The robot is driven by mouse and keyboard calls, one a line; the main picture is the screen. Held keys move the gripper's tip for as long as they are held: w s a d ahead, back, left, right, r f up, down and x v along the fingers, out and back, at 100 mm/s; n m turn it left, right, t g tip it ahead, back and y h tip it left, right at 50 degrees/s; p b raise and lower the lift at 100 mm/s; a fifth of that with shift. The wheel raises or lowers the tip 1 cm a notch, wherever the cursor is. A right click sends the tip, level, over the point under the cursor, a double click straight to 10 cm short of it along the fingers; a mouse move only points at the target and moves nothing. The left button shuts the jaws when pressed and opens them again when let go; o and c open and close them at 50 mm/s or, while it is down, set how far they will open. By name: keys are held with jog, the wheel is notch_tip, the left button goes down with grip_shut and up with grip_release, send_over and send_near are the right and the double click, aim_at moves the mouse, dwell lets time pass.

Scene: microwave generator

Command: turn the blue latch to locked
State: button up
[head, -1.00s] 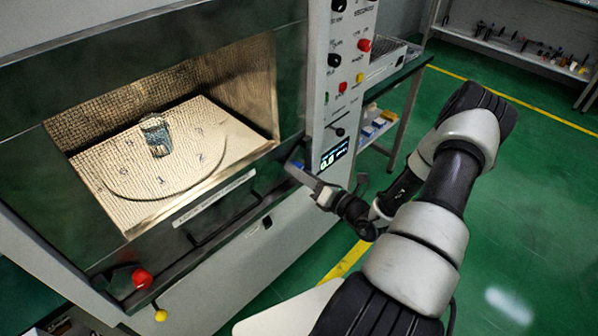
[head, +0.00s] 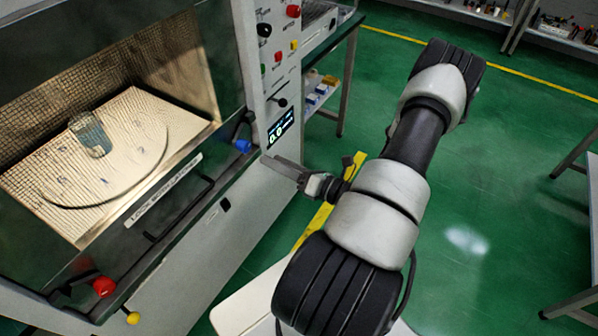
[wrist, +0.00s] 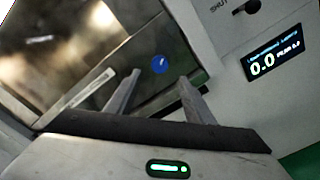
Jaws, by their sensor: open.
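The blue latch (head: 243,146) is on the right end of the microwave chamber's front frame, beside the control panel. In the wrist view the blue latch (wrist: 159,64) shows as a round blue knob, ahead of and between my fingers. My gripper (head: 267,160) is in front of the panel's lower part, just right of the latch in the head view and apart from it. In the wrist view both fingers of my gripper (wrist: 160,78) are spread, with nothing between them. The latch's lever and exact angle are too small to tell.
A control panel (head: 280,60) with knobs and a lit display (head: 281,128) stands right of the latch. A bar handle (head: 180,207) runs along the chamber's front. A red knob (head: 103,286) and yellow knob (head: 132,318) sit lower left. A glass (head: 90,135) stands inside.

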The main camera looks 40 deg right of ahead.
jog(key=v, duration=0.7)
dwell(0.3)
